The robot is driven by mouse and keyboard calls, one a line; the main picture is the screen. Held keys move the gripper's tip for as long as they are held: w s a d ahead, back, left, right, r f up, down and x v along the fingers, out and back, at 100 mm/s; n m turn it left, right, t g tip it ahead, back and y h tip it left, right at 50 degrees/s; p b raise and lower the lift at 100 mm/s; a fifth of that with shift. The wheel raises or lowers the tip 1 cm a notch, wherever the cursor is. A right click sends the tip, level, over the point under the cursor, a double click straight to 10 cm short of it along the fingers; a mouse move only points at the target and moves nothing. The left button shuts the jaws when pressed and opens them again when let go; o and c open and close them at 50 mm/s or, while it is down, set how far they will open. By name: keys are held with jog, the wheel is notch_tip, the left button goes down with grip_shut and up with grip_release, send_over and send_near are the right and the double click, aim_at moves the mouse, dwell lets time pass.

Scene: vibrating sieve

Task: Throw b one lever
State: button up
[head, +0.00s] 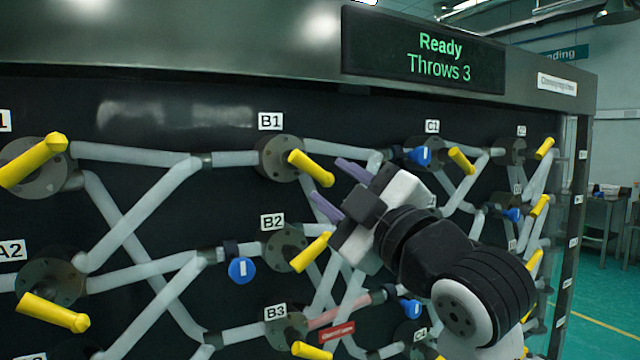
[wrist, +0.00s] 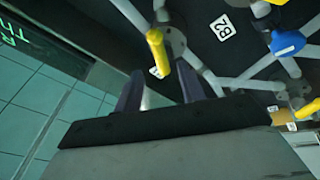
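The B1 lever is a yellow handle (head: 311,168) on a round grey flange, beside the B1 label (head: 270,121) in the head view. It slants down to the right. My gripper (head: 338,188) is open, its two purple fingers apart, just right of the lever's free end. In the wrist view the yellow B1 lever (wrist: 157,52) lines up with the gap between the fingers (wrist: 160,80). No contact shows, and I cannot tell how deep the lever lies between them. The display (head: 424,57) reads "Ready" and "Throws 3".
The B2 lever (head: 311,252) is close below my gripper, and the B3 lever (head: 311,350) is lower. Grey pipes cross the dark panel. A blue tag (head: 241,270) hangs left of B2. A red label (head: 331,333) sits near B3. More yellow levers are at left and right.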

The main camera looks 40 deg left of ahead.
jog(key=b+v, duration=0.1)
jog(key=v, duration=0.7)
jog(key=shift+b, duration=0.35)
